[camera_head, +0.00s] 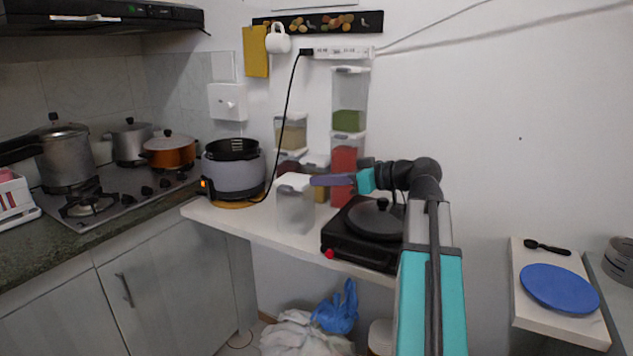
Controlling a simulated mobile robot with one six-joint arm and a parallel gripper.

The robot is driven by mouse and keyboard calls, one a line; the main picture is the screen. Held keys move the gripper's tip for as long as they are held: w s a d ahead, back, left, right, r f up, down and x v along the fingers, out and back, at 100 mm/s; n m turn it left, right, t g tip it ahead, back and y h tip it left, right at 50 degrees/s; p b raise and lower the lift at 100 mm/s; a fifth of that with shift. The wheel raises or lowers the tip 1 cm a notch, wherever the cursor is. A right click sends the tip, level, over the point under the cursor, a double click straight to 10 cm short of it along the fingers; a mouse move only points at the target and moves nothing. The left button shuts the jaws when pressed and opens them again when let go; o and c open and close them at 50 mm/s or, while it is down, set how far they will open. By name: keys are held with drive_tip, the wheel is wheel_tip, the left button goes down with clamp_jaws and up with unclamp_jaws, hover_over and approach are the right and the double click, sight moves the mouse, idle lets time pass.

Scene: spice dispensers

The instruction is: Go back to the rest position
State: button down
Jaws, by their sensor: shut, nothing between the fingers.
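My gripper (318,181) is shut and holds nothing that I can see. It points left above the white shelf (262,235), at the height of the top of a clear, empty-looking container with a white lid (295,205). My arm reaches up from the lower right and bends left over the black hot plate. Behind stand spice dispensers: one with green contents (349,112) stacked on one with red contents (345,160), and shorter ones including one with beige contents (291,135).
A rice cooker (234,178) stands left on the shelf. The black hot plate (345,240) with a lidded pan (377,218) sits under my arm. A stove (110,195) with pots is at left. A board (550,318) with a blue disc (560,288) is at right. The wall area right of my arm is clear.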

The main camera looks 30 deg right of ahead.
drive_tip(key=shift+s+d, duration=0.15)
drive_tip(key=shift+s, duration=0.05)
idle(0.3)
drive_tip(key=shift+r, duration=0.1)
